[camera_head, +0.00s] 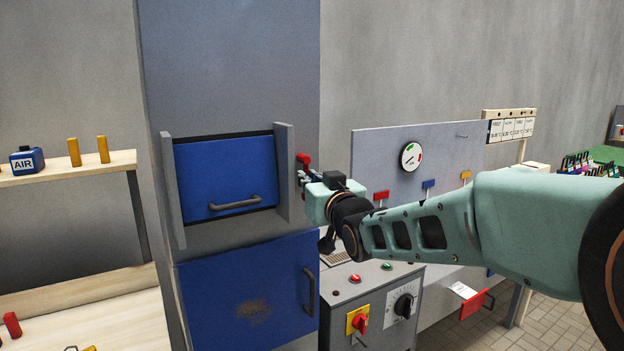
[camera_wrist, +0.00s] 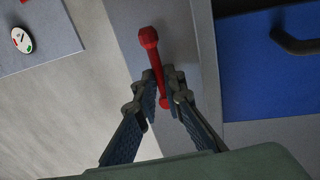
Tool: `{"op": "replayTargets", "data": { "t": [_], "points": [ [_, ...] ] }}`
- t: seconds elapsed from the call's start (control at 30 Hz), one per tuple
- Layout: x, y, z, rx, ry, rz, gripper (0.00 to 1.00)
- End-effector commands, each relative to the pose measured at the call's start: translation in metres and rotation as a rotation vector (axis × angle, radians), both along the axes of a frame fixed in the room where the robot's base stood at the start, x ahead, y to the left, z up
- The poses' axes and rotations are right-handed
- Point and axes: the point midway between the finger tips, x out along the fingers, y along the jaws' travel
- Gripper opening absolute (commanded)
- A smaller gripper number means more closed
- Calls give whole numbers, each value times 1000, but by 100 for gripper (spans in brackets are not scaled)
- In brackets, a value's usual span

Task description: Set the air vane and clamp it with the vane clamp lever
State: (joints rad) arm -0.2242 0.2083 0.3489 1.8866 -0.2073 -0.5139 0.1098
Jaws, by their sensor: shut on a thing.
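The red lever (camera_head: 303,158), which looks like the vane clamp lever, is on the outer side of the right side plate beside a blue panel. The blue panel (camera_head: 222,165) with a grey bar handle, which looks like the air vane, sits between two grey side plates. My gripper partly hides the lever's lower end.
A lower blue door (camera_head: 245,290) with a dark handle is under the panel. A grey control box (camera_head: 370,300) with knobs stands below my arm. A gauge board (camera_head: 440,150) is to the right. A wooden shelf (camera_head: 65,170) with an AIR block (camera_head: 26,160) is at left.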

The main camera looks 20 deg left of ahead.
Motion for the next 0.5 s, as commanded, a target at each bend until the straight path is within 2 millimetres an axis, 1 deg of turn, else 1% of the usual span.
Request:
{"op": "replayTargets", "data": {
  "t": [0.5],
  "points": [
    [1,0,-2,-17,-21,0,0]
  ]
}}
